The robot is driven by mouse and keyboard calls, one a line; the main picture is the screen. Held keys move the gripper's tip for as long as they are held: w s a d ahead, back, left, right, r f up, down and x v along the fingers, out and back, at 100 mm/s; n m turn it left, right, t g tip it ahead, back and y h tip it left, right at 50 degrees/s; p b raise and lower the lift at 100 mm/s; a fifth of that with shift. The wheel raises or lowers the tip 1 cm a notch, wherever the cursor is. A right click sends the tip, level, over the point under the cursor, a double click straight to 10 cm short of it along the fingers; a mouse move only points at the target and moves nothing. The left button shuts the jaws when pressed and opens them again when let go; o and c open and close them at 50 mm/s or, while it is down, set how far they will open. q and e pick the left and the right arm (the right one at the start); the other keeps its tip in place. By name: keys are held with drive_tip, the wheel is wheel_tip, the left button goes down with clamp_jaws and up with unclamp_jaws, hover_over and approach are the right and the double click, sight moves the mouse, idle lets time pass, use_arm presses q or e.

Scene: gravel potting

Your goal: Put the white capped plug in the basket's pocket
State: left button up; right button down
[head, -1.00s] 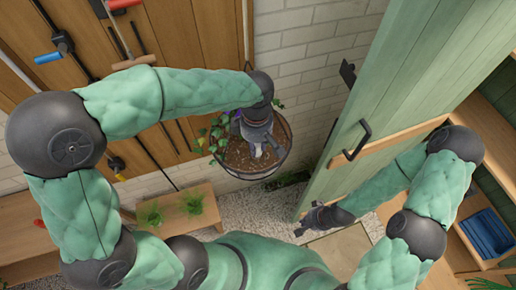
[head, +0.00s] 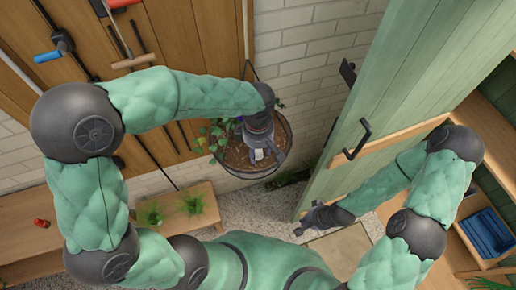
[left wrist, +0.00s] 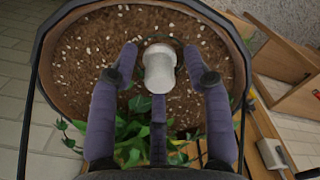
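The hanging basket (head: 284,165) is a round, dark-rimmed container of brown soil with white specks. It also shows in the left wrist view (left wrist: 66,72). The white capped plug (left wrist: 160,68) is over the soil inside the rim, between my left fingers; it shows small and pale in the head view (head: 259,154). My left gripper (left wrist: 160,62) points down into the basket. Its side fingers stand apart from the plug with soil visible between; the middle finger reaches the plug's near end. The plug's lower end and the pocket are hard to make out. My right gripper (head: 303,228) is low beside the green door, apart from the basket.
Green leaves (left wrist: 130,140) trail over the basket's near rim. The green door (head: 375,100) with a black handle stands right of the basket. A wooden bench (head: 90,225) with grass plants is at lower left. A blue crate (head: 486,233) sits on shelving at right.

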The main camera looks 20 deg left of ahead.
use_arm(q)
wheel_tip(320, 180, up, 12)
drive_tip(key=shift+r, duration=0.15)
idle(0.6)
